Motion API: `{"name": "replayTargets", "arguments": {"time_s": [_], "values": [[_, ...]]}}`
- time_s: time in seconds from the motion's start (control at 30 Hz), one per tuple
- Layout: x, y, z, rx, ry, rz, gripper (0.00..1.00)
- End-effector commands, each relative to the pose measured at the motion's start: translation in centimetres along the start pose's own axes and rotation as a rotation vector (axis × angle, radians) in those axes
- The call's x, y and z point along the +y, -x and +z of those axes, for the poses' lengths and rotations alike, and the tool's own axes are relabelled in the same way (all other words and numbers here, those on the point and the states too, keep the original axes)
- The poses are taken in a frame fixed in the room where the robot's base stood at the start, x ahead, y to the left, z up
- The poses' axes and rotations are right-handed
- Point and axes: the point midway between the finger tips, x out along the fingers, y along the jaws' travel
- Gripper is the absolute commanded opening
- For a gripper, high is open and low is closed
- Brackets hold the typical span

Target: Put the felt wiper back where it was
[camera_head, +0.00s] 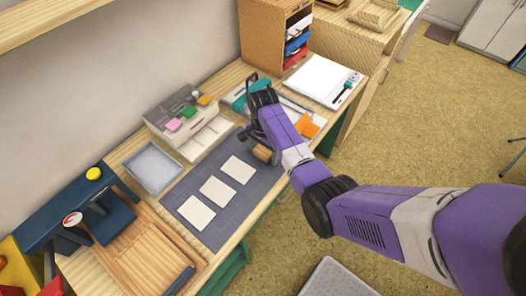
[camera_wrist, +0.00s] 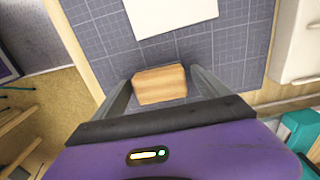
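A small tan wooden block (camera_head: 262,154), likely the felt wiper, lies at the right end of the grey-blue cutting mat (camera_head: 217,228). In the wrist view the block (camera_wrist: 160,85) sits between the fingers of my gripper (camera_wrist: 161,78), with a narrow gap seen on each side. The fingers are spread and the gripper looks open. No felt shows on the visible faces of the block. In the head view my gripper (camera_head: 257,133) is low over that end of the mat, beside the block.
Several white cards (camera_head: 217,191) lie in a row on the mat. A grey tray (camera_head: 154,167) and an organizer with coloured pads (camera_head: 184,118) stand behind. An orange item (camera_head: 307,125) and a white board (camera_head: 319,79) are to the right. A dark blue press (camera_head: 90,208) stands left.

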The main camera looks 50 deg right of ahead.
Motion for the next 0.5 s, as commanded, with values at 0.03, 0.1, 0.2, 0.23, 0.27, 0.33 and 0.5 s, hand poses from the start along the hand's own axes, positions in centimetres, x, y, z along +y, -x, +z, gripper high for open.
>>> {"name": "replayTargets", "arguments": {"time_s": [0.03, 0.1, 0.2, 0.23, 0.27, 0.33, 0.5], "values": [[0.0, 0.0, 0.0, 0.0, 0.0, 0.0, 0.85], [0.0, 0.0, 0.0, 0.0, 0.0, 0.0, 0.85], [0.0, 0.0, 0.0, 0.0, 0.0, 0.0, 0.85], [0.0, 0.0, 0.0, 0.0, 0.0, 0.0, 0.85], [0.0, 0.1, 0.0, 0.0, 0.0, 0.0, 0.85], [0.0, 0.5, 0.0, 0.0, 0.0, 0.0, 0.85], [-0.1, 2.6, 0.0, 0.002, 0.0, -0.003, 0.85]]}}
